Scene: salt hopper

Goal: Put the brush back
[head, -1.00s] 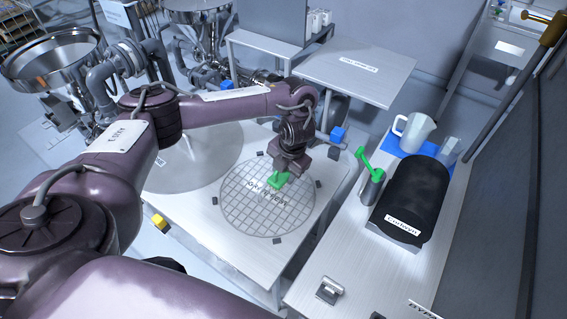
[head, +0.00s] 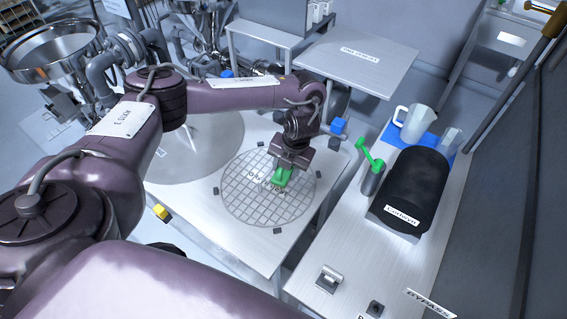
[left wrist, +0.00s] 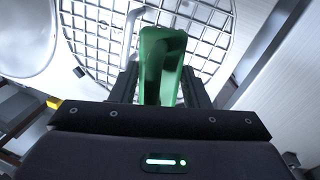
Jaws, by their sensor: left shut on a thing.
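My left gripper (head: 284,171) is shut on a green brush (head: 281,178), above the round wire grid (head: 240,205) on the pale table. In the left wrist view the brush's green looped handle (left wrist: 160,60) stands between the fingers (left wrist: 160,92), with the grid behind it. The brush's lower end is hidden, so I cannot tell whether it touches the grid. A grey cylinder (head: 371,183) with a bent green handle (head: 368,157) in it stands on the right-hand bench. My right gripper is not in view.
A black roll-like thing (head: 415,185) lies on the right bench (head: 345,240), with a white jug (head: 414,122) on a blue mat behind it. A latch (head: 328,280) is at the bench's front. A raised grey shelf (head: 358,62) stands behind the grid.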

